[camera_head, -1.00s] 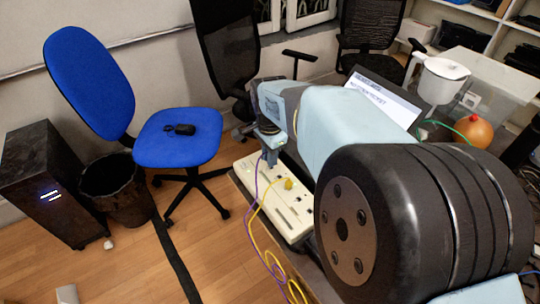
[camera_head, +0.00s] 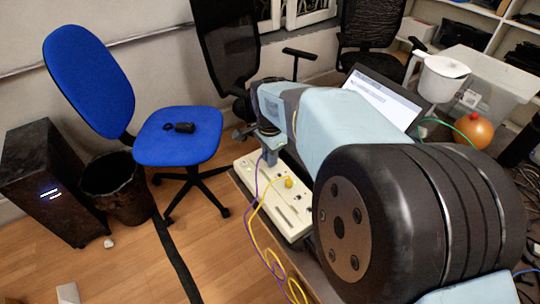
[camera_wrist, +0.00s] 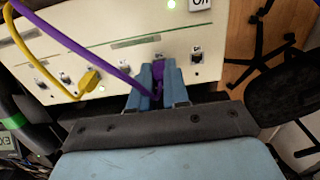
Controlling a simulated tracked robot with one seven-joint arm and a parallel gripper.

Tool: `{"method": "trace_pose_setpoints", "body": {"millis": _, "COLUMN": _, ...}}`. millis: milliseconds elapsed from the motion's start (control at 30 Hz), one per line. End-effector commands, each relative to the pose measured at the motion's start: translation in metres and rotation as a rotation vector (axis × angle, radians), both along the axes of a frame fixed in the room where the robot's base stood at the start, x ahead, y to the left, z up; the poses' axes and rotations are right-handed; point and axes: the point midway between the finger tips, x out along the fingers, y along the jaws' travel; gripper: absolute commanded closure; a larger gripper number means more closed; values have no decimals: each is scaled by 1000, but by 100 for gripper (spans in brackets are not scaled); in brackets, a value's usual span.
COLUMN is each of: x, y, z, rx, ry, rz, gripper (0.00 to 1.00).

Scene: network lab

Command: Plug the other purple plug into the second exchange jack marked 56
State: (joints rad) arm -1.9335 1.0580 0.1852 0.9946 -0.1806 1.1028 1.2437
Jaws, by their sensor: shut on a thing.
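My gripper (camera_wrist: 158,88) is shut on the purple plug (camera_wrist: 159,72) in the wrist view, with the plug's nose up against the face of the cream exchange panel (camera_wrist: 130,20). The jack behind the plug is hidden, so I cannot tell whether the plug is in it. A purple cable (camera_wrist: 80,50) runs from the plug to the upper left. An open jack (camera_wrist: 196,58) shows just right of the plug; its label is too small to read. In the head view my gripper (camera_head: 270,157) is over the far end of the panel (camera_head: 290,205).
A yellow plug (camera_wrist: 90,82) sits in the panel to the left, its yellow cable (camera_wrist: 35,65) looping away. More jacks lie further left. A blue chair (camera_head: 178,140) is beyond the panel.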

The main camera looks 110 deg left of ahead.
Motion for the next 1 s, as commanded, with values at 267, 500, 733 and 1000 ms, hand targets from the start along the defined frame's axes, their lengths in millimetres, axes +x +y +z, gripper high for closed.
{"method": "trace_pose_setpoints", "body": {"millis": 267, "x": 0, "y": 0, "z": 0, "rx": 0, "ry": 0, "rz": 0, "gripper": 100}}
{"method": "trace_pose_setpoints", "body": {"millis": 500, "x": 0, "y": 0, "z": -1, "rx": 0, "ry": 0, "rz": 0, "gripper": 100}}
{"method": "trace_pose_setpoints", "body": {"millis": 733, "x": 0, "y": 0, "z": -3, "rx": 0, "ry": 0, "rz": 0, "gripper": 100}}
{"method": "trace_pose_setpoints", "body": {"millis": 1000, "x": 0, "y": 0, "z": -6, "rx": 0, "ry": 0, "rz": 0, "gripper": 83}}
